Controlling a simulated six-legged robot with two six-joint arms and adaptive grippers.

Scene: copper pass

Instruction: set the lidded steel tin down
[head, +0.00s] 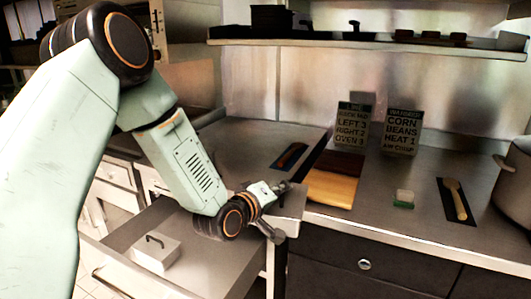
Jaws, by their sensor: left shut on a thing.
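My left gripper (277,208) is at the end of the pale green arm, over the right end of the open drawer near the counter's front corner. It is shut on a grey, box-like steel thing (294,202), which looks like the lidded steel tin. The fingers and wrist hide part of it, and I cannot tell whether it touches the counter. A pale box with a dark handle on top (155,254) sits in the open drawer (118,240), left of my gripper. My right gripper is not in view.
A large pot (515,185) stands far right. Bare counter lies between board and block.

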